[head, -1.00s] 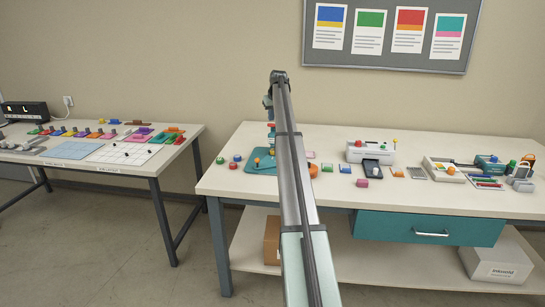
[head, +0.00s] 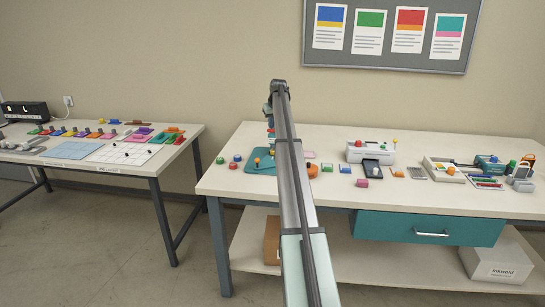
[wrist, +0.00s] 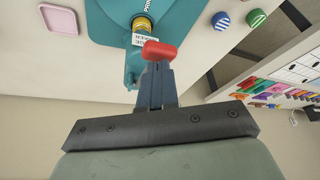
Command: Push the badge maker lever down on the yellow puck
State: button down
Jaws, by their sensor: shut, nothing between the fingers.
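The teal badge maker (wrist: 180,22) fills the top middle of the wrist view. A yellow puck (wrist: 142,22) sits in it, above a white label. The lever's red grip (wrist: 160,50) lies across the view just beyond my fingertips. My gripper (wrist: 154,72) is shut and empty, its tips right at the red grip; I cannot tell whether they touch. In the head view the badge maker's teal base (head: 255,166) shows on the right-hand bench, left of my arm, which hides much of the machine and my gripper.
A white machine (head: 365,151) stands further right. A second table (head: 70,165) with colored items is at left.

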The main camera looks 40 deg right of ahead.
jog(key=shift+f, duration=2.75)
jog(key=shift+r, duration=0.1)
jog(key=shift+r, duration=5.45)
